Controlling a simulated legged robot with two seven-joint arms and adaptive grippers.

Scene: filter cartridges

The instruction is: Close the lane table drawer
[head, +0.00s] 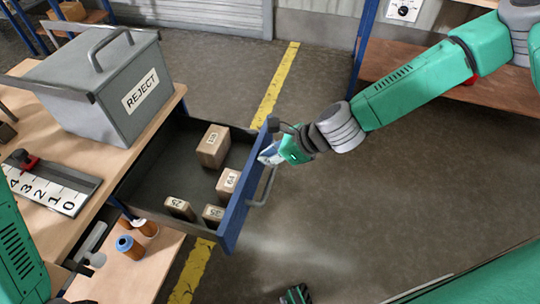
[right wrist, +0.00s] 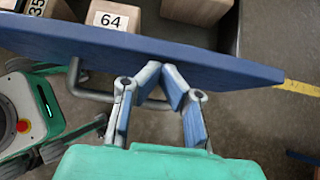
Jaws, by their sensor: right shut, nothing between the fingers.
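The lane table drawer (head: 236,215) is pulled well out from the wooden table, to its right in the head view. It has a blue front, dark inside and a grey bar handle (head: 265,190). Several numbered cartons lie inside. My right gripper (head: 266,155) is shut and empty at the far end of the drawer front, on its outer side. In the right wrist view the fingertips (right wrist: 161,82) are at the blue front (right wrist: 200,62), beside the handle (right wrist: 90,97); contact is hard to tell.
A grey REJECT bin (head: 110,112) and a numbered lane strip (head: 45,190) stand on the table (head: 100,200). Orange-brown cartridges (head: 130,246) stand on a lower shelf. A yellow line crosses the floor.

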